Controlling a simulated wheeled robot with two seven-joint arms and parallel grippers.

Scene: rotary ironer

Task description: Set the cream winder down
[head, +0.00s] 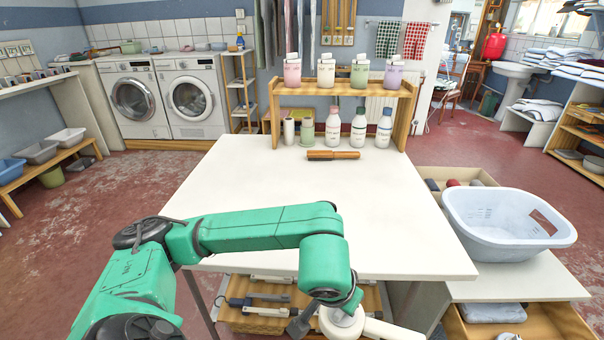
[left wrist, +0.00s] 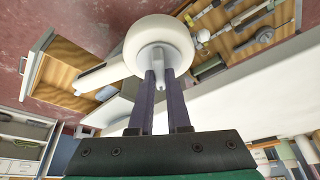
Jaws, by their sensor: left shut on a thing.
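The cream winder (head: 342,322) is at the bottom of the head view, in front of the white table's (head: 300,210) near edge. It has a round cream body and a pale rod reaching right; the frame's lower edge cuts it off. In the left wrist view the winder's round end (left wrist: 160,40) sits at the tips of my left gripper's dark fingers (left wrist: 162,78), which are shut on it. The pale rod (left wrist: 100,75) extends left there. My green left arm crosses the table's near side. My right gripper is not in view.
The table's middle is clear. A pale blue basket (head: 507,220) stands at right. An open drawer of tools (head: 265,300) lies below the front edge.

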